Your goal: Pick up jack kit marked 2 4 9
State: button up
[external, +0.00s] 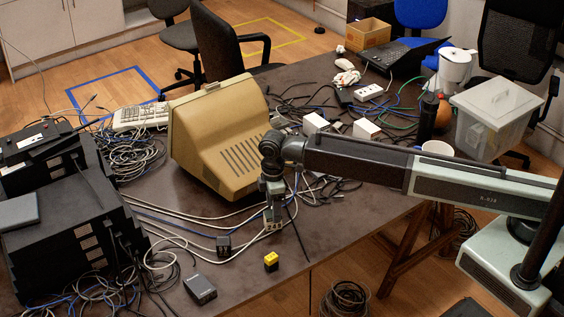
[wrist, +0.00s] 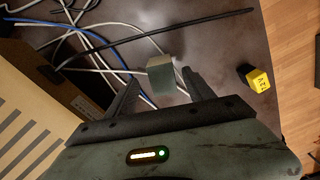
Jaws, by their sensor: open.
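My gripper (external: 272,207) points down over the table near its front edge. In the wrist view its two fingers (wrist: 161,84) are open, one on each side of a small pale grey block (wrist: 160,79). The block's visible faces show no marking I can read. I cannot tell whether either finger touches it. A small yellow block with a black end (external: 271,261) sits nearer the table's front edge. It is right of the fingers in the wrist view (wrist: 258,81), apart from them, with dark characters too small to read surely.
White and blue cables (wrist: 85,40) run beside the fingers. A dark adapter (external: 200,289) and a small dark block (external: 223,245) lie to the left. A beige monitor (external: 215,135) stands close behind my gripper. The table edge and wooden floor (wrist: 290,50) are right of the yellow block.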

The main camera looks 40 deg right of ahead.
jog(key=f+b, duration=0.5)
jog(key=shift+s+a+f, duration=0.1)
jog(key=shift+a+f, duration=0.1)
jog(key=shift+a, duration=0.05)
jog(key=shift+r, duration=0.2)
grip_shut()
jog(key=shift+r, duration=0.1)
jog(key=shift+r+p, duration=0.7)
jog(key=shift+p, duration=0.1)
notch_tip(320, 180, up, 2)
jog(key=shift+r+p, duration=0.1)
jog(key=shift+p, duration=1.05)
jog(key=s+d, duration=0.3)
jog(key=s, duration=0.1)
jog(key=s+d, duration=0.3)
jog(key=s, duration=0.1)
jog(key=s+d+r+p, duration=0.1)
jog(key=s+d, duration=0.2)
jog(key=s, duration=0.2)
jog(key=shift+d+r, duration=0.1)
